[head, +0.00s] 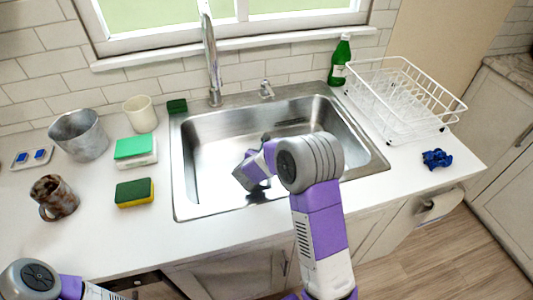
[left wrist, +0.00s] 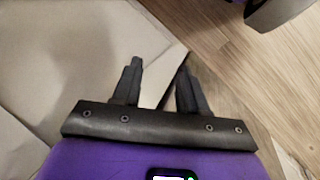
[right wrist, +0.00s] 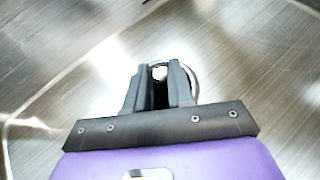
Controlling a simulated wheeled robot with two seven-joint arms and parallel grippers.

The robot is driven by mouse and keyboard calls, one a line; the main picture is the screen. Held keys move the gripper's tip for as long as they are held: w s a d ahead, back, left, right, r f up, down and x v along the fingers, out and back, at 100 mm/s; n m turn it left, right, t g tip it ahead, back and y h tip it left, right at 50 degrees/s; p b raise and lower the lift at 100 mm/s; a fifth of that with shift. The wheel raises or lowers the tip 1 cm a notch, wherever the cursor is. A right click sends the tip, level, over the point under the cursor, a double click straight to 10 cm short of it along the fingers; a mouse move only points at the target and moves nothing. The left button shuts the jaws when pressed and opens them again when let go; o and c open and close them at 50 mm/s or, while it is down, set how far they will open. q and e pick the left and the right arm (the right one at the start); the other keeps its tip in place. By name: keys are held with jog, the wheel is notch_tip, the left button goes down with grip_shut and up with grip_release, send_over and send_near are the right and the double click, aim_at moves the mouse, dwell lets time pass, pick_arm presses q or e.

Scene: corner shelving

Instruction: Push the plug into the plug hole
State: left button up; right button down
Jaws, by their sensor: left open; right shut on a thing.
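The steel sink (head: 200,165) is set in the white counter in the head view. My right arm reaches down into its basin, and its gripper is low near the bottom. In the right wrist view my right gripper (right wrist: 160,80) has its fingers close together on a small pale shiny thing (right wrist: 160,72), apparently the plug, mostly hidden by the fingers. A bright round rim (right wrist: 194,82) shows just behind the fingers, apparently the plug hole's edge. I cannot tell whether the plug is seated. My left gripper (left wrist: 158,88) is open and empty, away from the sink, with cabinet and floor beyond it.
The faucet (head: 211,60) stands behind the sink. A green bottle (head: 340,60) and a white dish rack (head: 440,110) are at right. Sponges (head: 134,192), a cup (head: 140,114), a metal bucket (head: 80,135) and a brown mug (head: 55,197) stand at left.

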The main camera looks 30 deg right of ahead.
jog(key=shift+f+b, duration=0.2)
jog(key=shift+b, duration=0.1)
jog(key=c, duration=1)
grip_release()
jog(key=shift+r, duration=0.1)
jog(key=shift+r+p, duration=0.2)
jog(key=shift+p, duration=0.2)
jog(key=p+v, duration=0.1)
jog(key=v, duration=1.1)
jog(key=shift+p, duration=0.35)
